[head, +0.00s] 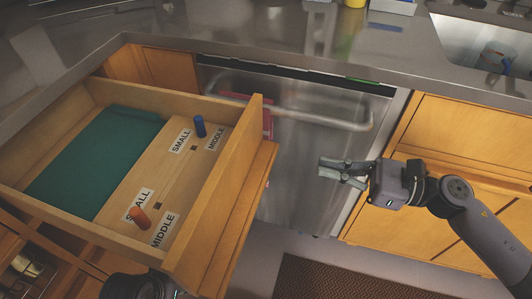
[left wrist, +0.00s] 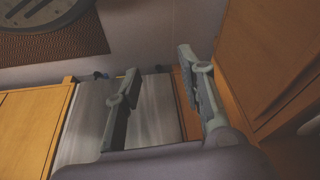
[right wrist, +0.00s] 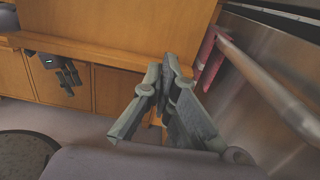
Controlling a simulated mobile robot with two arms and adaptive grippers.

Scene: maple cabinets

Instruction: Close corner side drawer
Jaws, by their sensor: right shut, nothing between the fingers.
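The corner side drawer (head: 222,205) is pulled out at the left of the head view, its front panel facing right toward the dishwasher. Inside are a green mat, a wooden board with SMALL and MIDDLE labels, a blue peg (head: 200,126) and an orange peg (head: 139,218). My right gripper (head: 343,172) is shut and empty, to the right of the drawer front and apart from it. The right wrist view shows its fingers together (right wrist: 165,72). My left gripper (left wrist: 158,70) is open and empty, low beneath the drawer; only part of that arm shows at the head view's bottom edge.
A steel dishwasher (head: 300,150) with a bar handle (head: 310,119) stands behind, and a red cloth (head: 268,118) hangs at its left. The grey countertop (head: 200,30) runs along the back. A brown mat (head: 340,280) lies on the floor. Wooden cabinets (head: 450,140) are at the right.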

